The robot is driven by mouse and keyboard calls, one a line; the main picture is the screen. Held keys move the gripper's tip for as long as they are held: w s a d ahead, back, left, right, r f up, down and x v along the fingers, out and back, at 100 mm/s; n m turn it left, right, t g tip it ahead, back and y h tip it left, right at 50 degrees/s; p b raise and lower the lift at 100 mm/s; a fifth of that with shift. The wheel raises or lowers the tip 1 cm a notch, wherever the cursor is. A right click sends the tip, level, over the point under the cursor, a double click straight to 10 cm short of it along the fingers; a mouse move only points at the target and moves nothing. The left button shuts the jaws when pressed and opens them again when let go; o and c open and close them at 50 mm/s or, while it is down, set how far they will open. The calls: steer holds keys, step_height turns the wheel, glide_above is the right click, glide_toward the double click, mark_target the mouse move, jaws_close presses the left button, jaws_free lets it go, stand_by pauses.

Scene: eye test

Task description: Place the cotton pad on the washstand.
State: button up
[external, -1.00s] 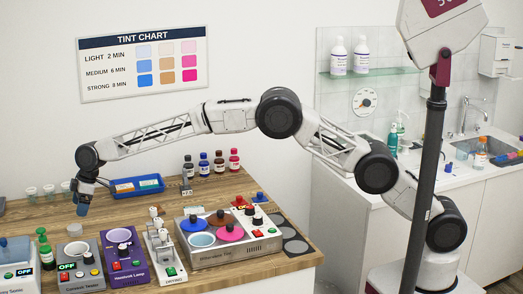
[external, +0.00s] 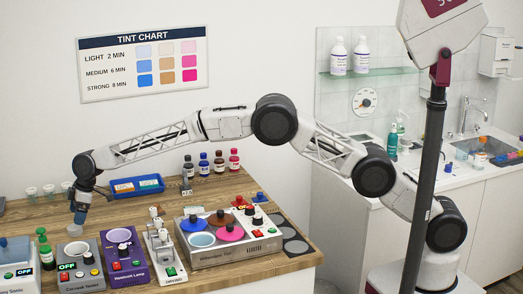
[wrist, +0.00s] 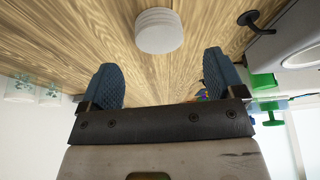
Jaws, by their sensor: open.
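The cotton pad (wrist: 160,31) looks like a short white round stack lying on the wooden table; in the external view the pad (external: 75,231) is a pale disc close under my gripper. My gripper (external: 79,218) points down over the table at the left; in the wrist view my gripper (wrist: 160,75) is open, its two blue fingers wide apart. The pad lies beyond the fingertips, with nothing between the fingers. The washstand (external: 425,172) is the white counter with a sink at the right, far from my gripper.
A dark pole (external: 428,140) rises before the washstand. Bottles and a blue tray crowd the sink end.

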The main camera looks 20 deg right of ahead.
mark_target(74, 227)
steer(key=shift+x, duration=2.55)
steer(key=shift+c, duration=0.5)
steer(key=c, duration=1)
steer(key=shift+r, duration=5)
